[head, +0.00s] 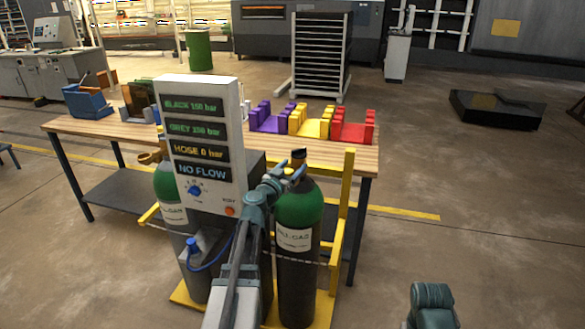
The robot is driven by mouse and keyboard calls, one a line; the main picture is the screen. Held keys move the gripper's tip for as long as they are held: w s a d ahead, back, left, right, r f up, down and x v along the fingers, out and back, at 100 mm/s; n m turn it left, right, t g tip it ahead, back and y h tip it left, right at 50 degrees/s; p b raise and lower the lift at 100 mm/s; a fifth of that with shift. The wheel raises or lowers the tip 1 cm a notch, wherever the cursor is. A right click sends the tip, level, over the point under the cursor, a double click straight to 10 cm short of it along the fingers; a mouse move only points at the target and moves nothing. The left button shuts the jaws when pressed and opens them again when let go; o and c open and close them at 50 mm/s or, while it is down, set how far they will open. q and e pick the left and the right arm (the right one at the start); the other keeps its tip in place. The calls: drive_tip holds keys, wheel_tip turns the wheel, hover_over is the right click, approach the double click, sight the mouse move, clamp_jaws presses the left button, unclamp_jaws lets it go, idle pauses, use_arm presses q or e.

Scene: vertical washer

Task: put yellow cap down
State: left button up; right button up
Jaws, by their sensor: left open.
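My left gripper (291,175) is open beside the neck of the right gas cylinder (297,252), which has a green shoulder and a dark body. A dark fitting (299,154) with an orange-brown band tops that cylinder. Nothing shows clearly between the left fingers. A small ochre piece (149,157) is at the top of the left green-shouldered cylinder (166,184); I cannot tell whether it is the yellow cap. No other clear yellow cap shows.
A panel (203,150) reads "HOSE 0 bar" and "NO FLOW". Behind it is a wooden table (352,158) with purple (270,121), yellow (311,124) and red (353,129) holders, and a blue one (88,104) at left. A yellow cart frame (345,205) surrounds the cylinders.

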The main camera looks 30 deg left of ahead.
use_arm(q)
drive_tip(key=s, duration=1.2)
drive_tip(key=shift+d, duration=0.25)
drive_tip(key=shift+r, duration=0.1)
drive_tip(key=d+f+m+g+h, duration=0.3)
drive_tip(key=d+f+g+h, duration=0.15)
drive_tip(key=d, duration=0.85)
drive_tip(key=d+f+m+g+h, duration=0.25)
drive_tip(key=d+f, duration=0.35)
drive_tip(key=d, duration=0.7)
drive_tip(key=s+d+f+g, duration=0.6)
drive_tip(key=s+d+f, duration=0.1)
drive_tip(key=d, duration=0.1)
drive_tip(key=s+d+f+n+g+y, duration=0.1)
drive_tip(key=s+f+g+y, duration=0.3)
drive_tip(key=s+y, duration=0.3)
drive_tip(key=s+g, duration=0.1)
drive_tip(key=s, duration=0.3)
drive_tip(key=shift+d+f+y, duration=0.15)
drive_tip(key=shift+d+y, duration=0.25)
